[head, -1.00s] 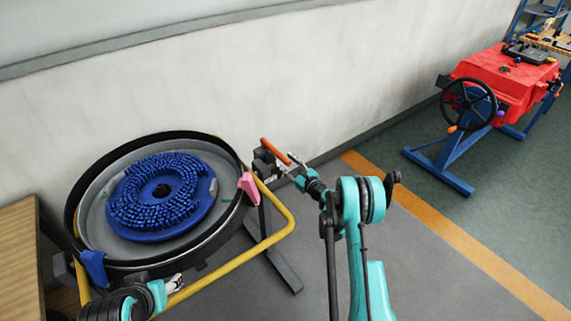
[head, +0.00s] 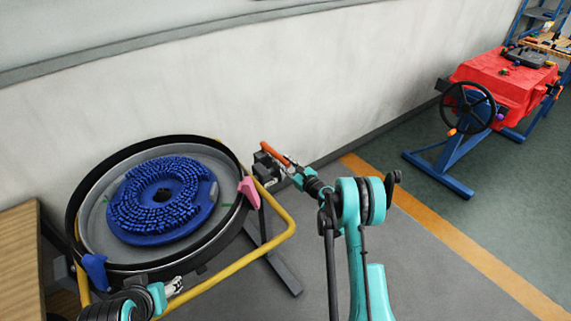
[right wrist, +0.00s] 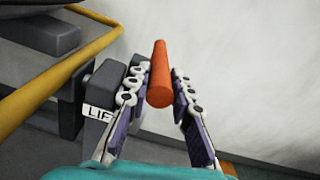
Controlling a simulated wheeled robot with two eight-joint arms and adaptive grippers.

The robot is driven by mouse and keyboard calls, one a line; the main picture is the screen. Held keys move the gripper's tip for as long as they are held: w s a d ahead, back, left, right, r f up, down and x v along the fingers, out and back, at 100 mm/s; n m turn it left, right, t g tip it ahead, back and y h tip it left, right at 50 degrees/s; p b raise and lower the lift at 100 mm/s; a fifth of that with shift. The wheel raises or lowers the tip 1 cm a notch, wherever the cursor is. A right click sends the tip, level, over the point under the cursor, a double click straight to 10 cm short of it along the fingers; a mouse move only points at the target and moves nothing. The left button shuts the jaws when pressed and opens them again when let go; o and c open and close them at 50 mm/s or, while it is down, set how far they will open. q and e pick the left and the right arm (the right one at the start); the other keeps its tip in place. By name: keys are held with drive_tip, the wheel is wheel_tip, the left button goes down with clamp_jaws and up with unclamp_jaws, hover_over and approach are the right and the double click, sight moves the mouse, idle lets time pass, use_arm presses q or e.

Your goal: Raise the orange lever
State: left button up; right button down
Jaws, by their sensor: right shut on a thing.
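The orange lever (head: 274,152) sticks out from a dark box (head: 265,167) beside the round tank in the head view. In the right wrist view the orange lever (right wrist: 160,72) stands between the fingers, its rounded end towards the camera. My right gripper (head: 290,165) is shut on the lever; its fingers (right wrist: 159,92) lie on either side of it.
The round tank (head: 79,190) holds a blue brush disc (head: 142,237). A yellow rail (head: 283,238) runs around its right side, below a pink clamp (head: 248,189). The wall (head: 330,90) is close behind the lever. Open floor (head: 430,270) lies to the right.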

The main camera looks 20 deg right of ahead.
sight(277, 154)
drive_tip(key=w+r+g+p, duration=0.1)
drive_tip(key=r+p, duration=0.1)
drive_tip(key=w+r+g+h+p, duration=0.1)
drive_tip(key=r+g+p, duration=0.1)
drive_tip(key=w+a+r+g+p, duration=0.1)
drive_tip(key=r+p, duration=0.1)
drive_tip(key=r, duration=0.1)
drive_tip(key=shift+a+g+h+p, duration=0.1)
drive_tip(key=shift+g+h+p, duration=0.2)
drive_tip(key=shift+g+p, duration=0.1)
drive_tip(key=shift+w+a+r+g+h+p, duration=0.2)
drive_tip(key=shift+w+r+g+p, duration=0.25)
drive_tip(key=shift+w+g+p, duration=0.1)
drive_tip(key=shift+w+a+r+g+h+p, duration=0.15)
drive_tip(key=shift+w+r+g+h+p, duration=0.05)
drive_tip(key=shift+w+r+g+p, duration=0.3)
drive_tip(key=shift+w, duration=0.1)
drive_tip(key=c, duration=1.3)
unclamp_jaws()
drive_tip(key=shift+f, duration=0.1)
drive_tip(key=v, duration=1.2)
